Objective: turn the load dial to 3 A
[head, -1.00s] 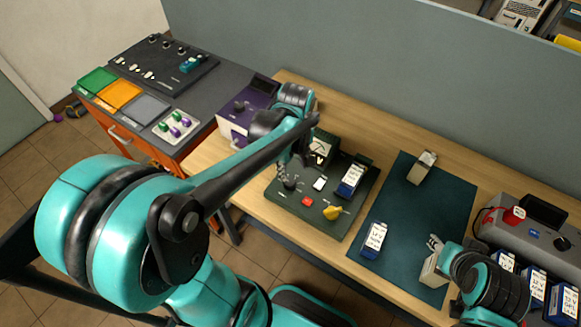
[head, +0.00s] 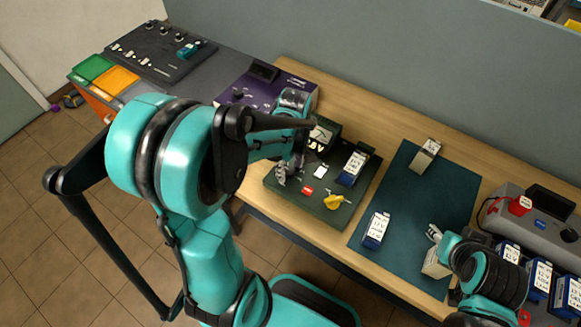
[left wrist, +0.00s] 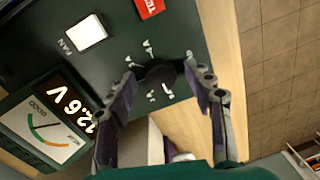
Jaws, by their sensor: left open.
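The load dial (left wrist: 158,78) is a round black knob with white marks around it on the dark green tester panel (left wrist: 190,20). In the left wrist view it sits between the fingers of my open left gripper (left wrist: 160,68); I cannot tell whether they touch it. Its pointer setting is not readable. In the head view my left gripper (head: 284,172) is over the near left part of the tester (head: 322,213) and hides the dial. My right gripper (head: 434,234) is beside a pale block (head: 434,266) on the mat; its jaw opening is unclear.
The tester has a white FAN switch (left wrist: 86,34), a red button (left wrist: 149,6), a meter with a 12.6 V display (left wrist: 72,105), a yellow knob (head: 336,202) and a blue battery (head: 353,167). A purple unit (head: 262,88) stands left; a teal mat (head: 405,205) lies right.

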